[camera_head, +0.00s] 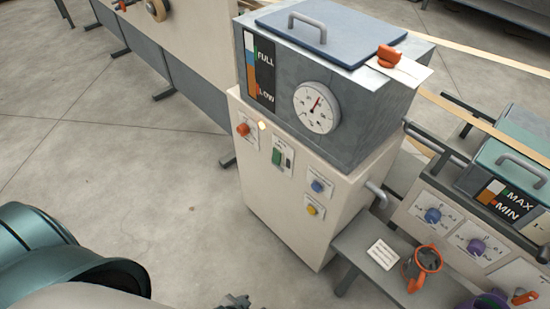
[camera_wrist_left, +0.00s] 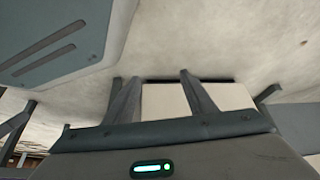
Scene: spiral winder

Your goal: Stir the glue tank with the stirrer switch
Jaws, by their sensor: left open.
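The glue tank (camera_head: 340,110) is a grey box on a cream cabinet (camera_head: 290,215), with a blue-grey lid and handle on top. Its front has a FULL/LOW level strip (camera_head: 260,68) and a round dial (camera_head: 317,108). The cabinet front carries an orange-red knob (camera_head: 242,129) beside a small lit lamp, a green switch (camera_head: 277,157), a blue knob (camera_head: 317,186) and a yellow knob (camera_head: 311,209). Their labels are too small to read, so I cannot tell which is the stirrer switch. My left gripper (camera_wrist_left: 152,82) is open in the left wrist view, a pale surface beyond its fingers.
An orange handle (camera_head: 388,56) sits at the tank's top right. A second tank (camera_head: 508,168) marked MAX/MIN is farther right. Bare floor (camera_head: 120,180) lies left of the cabinet.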

